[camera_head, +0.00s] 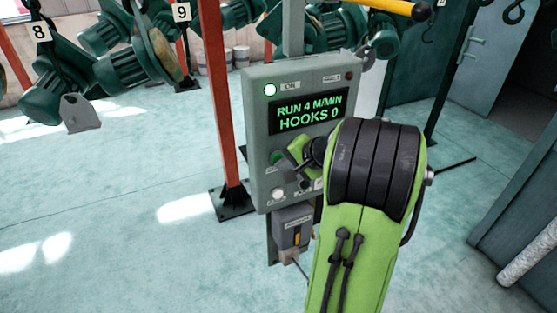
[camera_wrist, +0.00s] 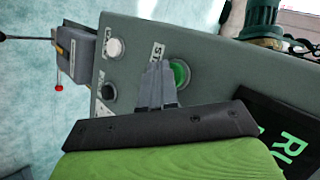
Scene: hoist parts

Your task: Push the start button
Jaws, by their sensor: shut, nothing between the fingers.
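The green start button (camera_wrist: 180,73) is on the grey control box (camera_wrist: 213,55), beside a label whose visible letters read "ST". It also shows in the head view (camera_head: 277,157), on the box's lower left front. My gripper (camera_wrist: 159,66) is shut and empty. Its fingertips lie right beside the button in the wrist view and overlap its edge; I cannot tell whether they touch it. In the head view my gripper (camera_head: 284,168) is close to the panel, partly hidden by my arm. The display (camera_head: 308,112) reads "RUN 4 M/MIN HOOKS 0", and the ON lamp (camera_head: 270,90) is lit.
A white button (camera_wrist: 115,48) and a black knob (camera_wrist: 108,91) sit on the same panel. A grey switch box (camera_head: 292,228) hangs below. An orange post (camera_head: 218,95) stands left of the box. Green hoists (camera_head: 120,70) hang at the upper left. The floor at left is clear.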

